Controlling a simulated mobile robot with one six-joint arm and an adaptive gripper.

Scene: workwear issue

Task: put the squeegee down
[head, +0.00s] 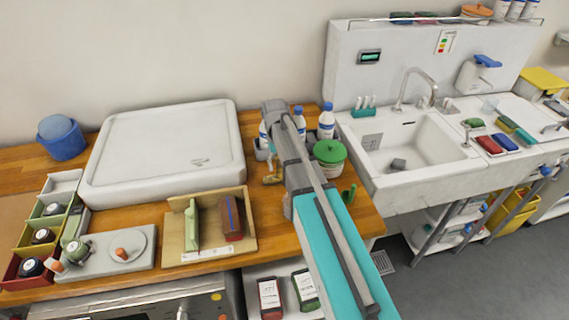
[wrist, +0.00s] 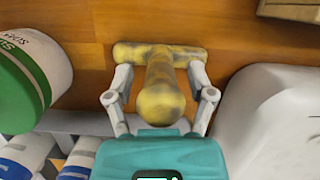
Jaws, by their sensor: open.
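The squeegee (wrist: 162,100) is a mottled yellow T-shaped thing in the wrist view. Its crossbar rests on the wooden counter and its handle points up towards the camera. My gripper (wrist: 161,76) is open, with one finger on each side of the handle. I cannot tell whether either finger touches it. In the head view the squeegee (head: 272,179) shows as a small yellowish shape on the counter beside my arm, partly hidden. My gripper is mostly hidden there by my arm.
The large white basin (head: 165,155) lies left of the squeegee. White bottles with blue caps (head: 326,122) and a green-lidded tub (head: 330,155) stand to its right. A wooden tray (head: 175,235) with a red block is nearer the front edge. The sink (head: 415,150) is farther right.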

